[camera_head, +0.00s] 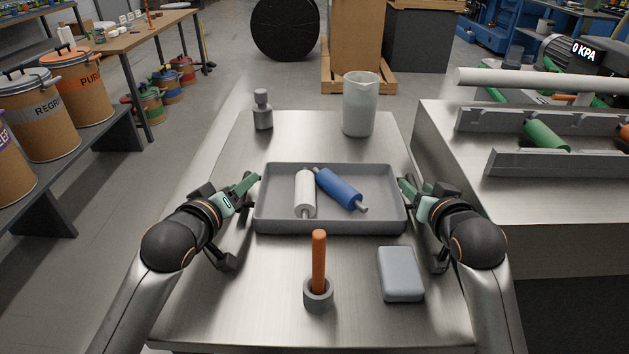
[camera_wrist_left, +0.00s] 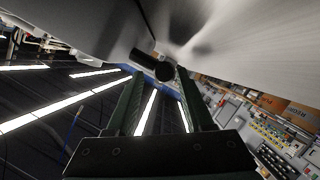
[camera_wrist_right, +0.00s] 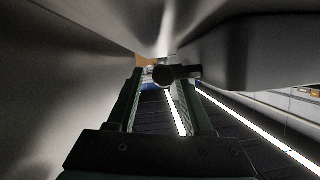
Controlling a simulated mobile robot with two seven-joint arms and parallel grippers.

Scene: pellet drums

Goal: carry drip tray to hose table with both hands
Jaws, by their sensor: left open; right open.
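The grey drip tray (camera_head: 330,227) lies on the metal table, holding a white roller (camera_head: 306,194) and a blue roller (camera_head: 341,188). My left gripper (camera_head: 254,181) is at the tray's left end, open. My right gripper (camera_head: 404,186) is at its right end, open. In the left wrist view a dark round-ended bar (camera_wrist_left: 158,67) shows at the fingertips. In the right wrist view a similar dark bar (camera_wrist_right: 177,75) shows there. I cannot tell whether the fingers touch these bars. Which table is the hose table is not marked.
An orange rod in a grey cup (camera_head: 318,290) and a grey block (camera_head: 401,274) stand in front of the tray. A beaker (camera_head: 360,105) and a small grey bottle (camera_head: 262,112) stand behind it. A metal bench (camera_head: 500,205) is right; a wooden table (camera_head: 150,31) is back left.

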